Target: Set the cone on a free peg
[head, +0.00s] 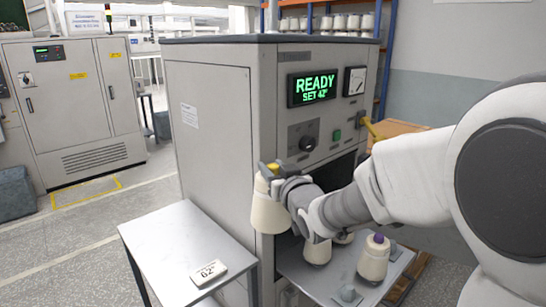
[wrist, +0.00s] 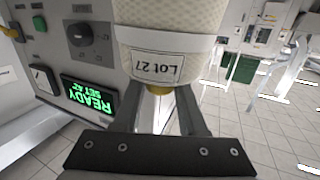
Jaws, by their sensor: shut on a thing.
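My gripper (head: 274,177) is shut on the yellow tip of a cream cone (head: 268,212). The cone hangs below it, nearly upright, in front of the machine's near corner and above the gap between side table and tray. In the wrist view the cone (wrist: 165,25) fills the top middle, with an upside-down "Lot 27" label (wrist: 158,65). The tray (head: 318,284) lies low at the machine's opening. It bears a purple-tipped cone (head: 373,262) and another cone (head: 317,252) partly behind my arm. Grey square fittings (head: 348,295) without cones show on it; their pegs are hard to make out.
The machine (head: 215,130) stands close behind my gripper, its display (head: 311,88) reading "READY SET 42°". A metal side table (head: 165,240) at the left holds a card (head: 209,272) reading "62°". Floor is free farther left. My arm hides part of the opening.

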